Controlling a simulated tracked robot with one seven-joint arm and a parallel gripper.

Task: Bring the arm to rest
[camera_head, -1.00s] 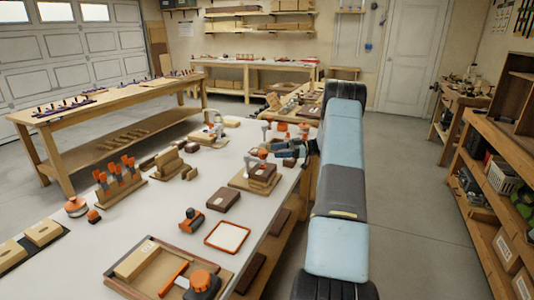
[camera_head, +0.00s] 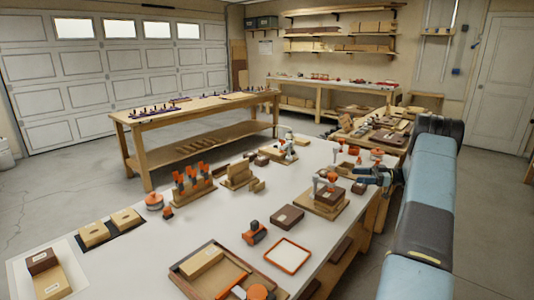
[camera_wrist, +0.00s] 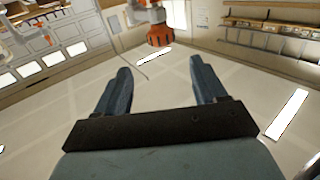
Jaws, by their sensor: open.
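My gripper (camera_head: 366,176) is at the far right edge of the white bench (camera_head: 225,219), at the end of my blue and grey arm. In the wrist view my gripper (camera_wrist: 162,90) shows two blue fingers spread apart with nothing between them. In the head view a dark brown block on a wooden base (camera_head: 325,201) sits just left of my gripper. Whether the gripper touches anything there is too small to tell.
The bench holds a wooden tray (camera_head: 205,268), an orange-rimmed frame (camera_head: 287,256), a brown box (camera_head: 287,217) and an orange tool (camera_head: 254,233). A second wooden table (camera_head: 195,107) stands behind. Open floor (camera_head: 50,185) lies to the left.

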